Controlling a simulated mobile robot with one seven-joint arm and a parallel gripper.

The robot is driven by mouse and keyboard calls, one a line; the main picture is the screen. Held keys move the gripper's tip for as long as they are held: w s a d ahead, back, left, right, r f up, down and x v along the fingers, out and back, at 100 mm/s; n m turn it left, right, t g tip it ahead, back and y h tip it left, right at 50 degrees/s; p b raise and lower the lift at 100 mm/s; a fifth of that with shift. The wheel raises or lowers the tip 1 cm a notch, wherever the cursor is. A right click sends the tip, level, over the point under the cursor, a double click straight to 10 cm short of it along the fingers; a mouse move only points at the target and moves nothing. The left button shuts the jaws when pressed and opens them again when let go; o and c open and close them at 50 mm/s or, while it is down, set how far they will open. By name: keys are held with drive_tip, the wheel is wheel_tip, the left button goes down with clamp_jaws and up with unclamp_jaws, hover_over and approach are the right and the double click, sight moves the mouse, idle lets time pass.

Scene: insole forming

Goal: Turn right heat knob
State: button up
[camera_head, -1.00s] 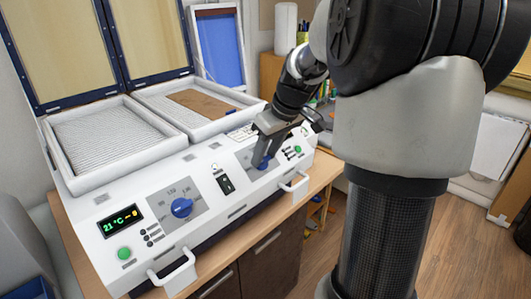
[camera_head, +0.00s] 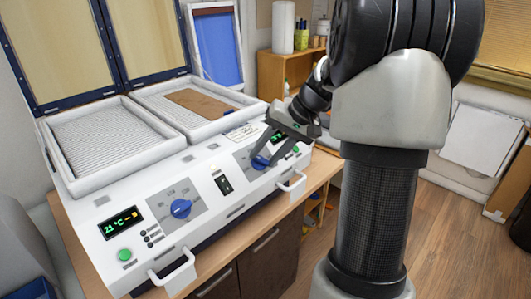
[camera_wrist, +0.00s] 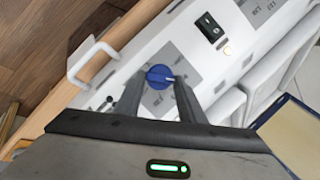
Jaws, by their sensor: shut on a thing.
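The right heat knob (camera_head: 259,163) is a blue dial on a grey scale plate at the right of the white machine's front panel. My gripper (camera_head: 267,160) reaches it from the upper right. In the wrist view the knob (camera_wrist: 158,75) sits between the two dark fingers of my gripper (camera_wrist: 159,80), which are shut on its sides. A white pointer mark on the knob faces right in that view. The fingers hide part of the scale plate. The left heat knob (camera_head: 181,208) is free, beside a green display (camera_head: 121,222) reading 21 °C.
A black rocker switch (camera_head: 224,184) lies between the two dials. White handles (camera_head: 292,186) stick out from the machine's front edge. A heating bed (camera_head: 190,122) with a brown sheet lies behind the right knob. The wooden floor (camera_head: 452,220) to the right is clear.

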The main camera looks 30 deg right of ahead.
drive_tip(key=m, duration=0.2)
drive_tip(key=m+t+y, duration=0.1)
drive_tip(key=m, duration=0.1)
drive_tip(key=shift+s+d+f, duration=0.1)
drive_tip(key=shift+d+f, duration=0.05)
drive_tip(key=shift+d, duration=0.1)
drive_tip(key=shift+s+m+t+y+b, duration=0.1)
drive_tip(key=shift+m+t+y+b, duration=0.3)
drive_tip(key=shift+m, duration=1.2)
drive_tip(key=o, duration=1)
drive_tip(key=shift+f, duration=0.1)
drive_tip(key=shift+o, duration=0.2)
drive_tip(key=v, duration=1.7)
drive_tip(key=shift+s+d, duration=0.2)
